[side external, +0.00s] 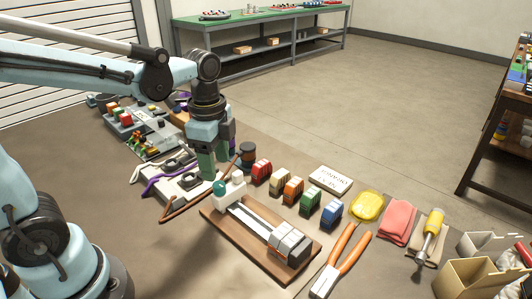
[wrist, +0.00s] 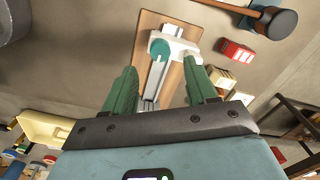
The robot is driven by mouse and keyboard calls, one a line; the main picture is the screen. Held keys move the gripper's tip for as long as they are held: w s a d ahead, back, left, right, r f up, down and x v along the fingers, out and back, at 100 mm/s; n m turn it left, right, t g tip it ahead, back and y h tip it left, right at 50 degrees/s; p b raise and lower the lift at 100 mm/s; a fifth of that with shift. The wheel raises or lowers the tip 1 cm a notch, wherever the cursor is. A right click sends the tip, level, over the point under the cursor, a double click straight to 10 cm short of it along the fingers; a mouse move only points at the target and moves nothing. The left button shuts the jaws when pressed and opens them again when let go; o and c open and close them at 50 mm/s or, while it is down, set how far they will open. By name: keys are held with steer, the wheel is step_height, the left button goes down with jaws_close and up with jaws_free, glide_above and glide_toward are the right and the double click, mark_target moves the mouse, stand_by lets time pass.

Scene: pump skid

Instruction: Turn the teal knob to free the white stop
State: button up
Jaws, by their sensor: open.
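The teal knob (side external: 219,187) is on the side of the white stop (side external: 236,190), at the far left end of a rail on a wooden board (side external: 228,232). In the wrist view, the teal knob (wrist: 159,48) and the white stop (wrist: 183,44) appear beyond my fingertips. My gripper (side external: 214,172) is open, with its green fingers pointing down above and behind the knob in the side view. In the wrist view, my gripper (wrist: 160,68) has its fingers apart with nothing between them except the view of the rail. I see no contact with the knob.
White and grey blocks (side external: 288,242) sit at the rail's near end. A dark-headed mallet (side external: 247,153) and a red block (side external: 261,170) are close behind the stop. Orange-handled pliers (side external: 342,262) lie right of the board. Several coloured blocks line the back.

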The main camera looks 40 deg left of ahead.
mark_target(219, 185)
steer(key=shift+f, duration=3)
steer(key=c, duration=1.1)
steer(key=shift+o, duration=0.2)
